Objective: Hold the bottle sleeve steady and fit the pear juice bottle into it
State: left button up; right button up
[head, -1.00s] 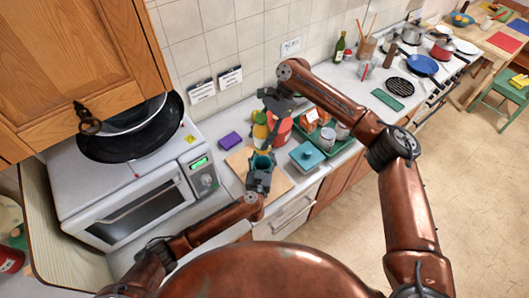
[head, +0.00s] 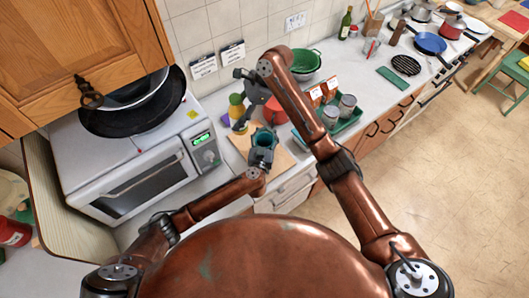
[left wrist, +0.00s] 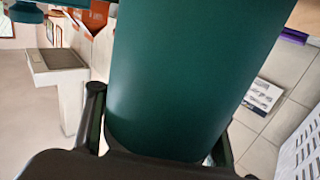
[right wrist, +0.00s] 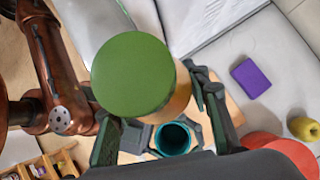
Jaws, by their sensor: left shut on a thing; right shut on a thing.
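The teal bottle sleeve (head: 264,137) stands upright in my left gripper (head: 261,158), its open mouth facing up. Its dark teal wall (left wrist: 185,70) fills the middle of the left wrist view, between the fingers. The pear juice bottle (head: 237,111) is upright in my right gripper (head: 241,122), up and left of the sleeve in the head view. In the right wrist view its round green cap (right wrist: 133,75) faces the camera, with a tan body below. The sleeve's mouth (right wrist: 174,138) shows empty there, lower and to the right. The bottle looks apart from the sleeve.
A light wooden board (head: 239,142) lies beneath the sleeve. A purple block (right wrist: 250,78), a yellow item (right wrist: 304,128) and a red item (right wrist: 280,147) stand nearby. The microwave (head: 135,175) is at left; a green tray (head: 349,123) holding jars is at right.

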pick_arm(q)
jog(key=shift+c, duration=0.2)
pick_arm(e)
jog(key=w+d+m+t, duration=0.1)
jog(key=d+m+t, duration=0.2)
jog(key=d+m, duration=0.15)
jog(key=m+t, duration=0.2)
jog(key=m, duration=0.2)
send_over(257, 137)
jog(key=s+d, duration=0.1)
jog(key=d, duration=0.1)
notch_tip(257, 137, down, 2)
pick_arm(q)
jog(key=shift+c, duration=0.4)
pick_arm(e)
jog(key=shift+s+d+f, duration=0.1)
jog(key=shift+f, duration=2.45)
jog(key=shift+d+f, duration=0.1)
jog(key=shift+f, duration=2.45)
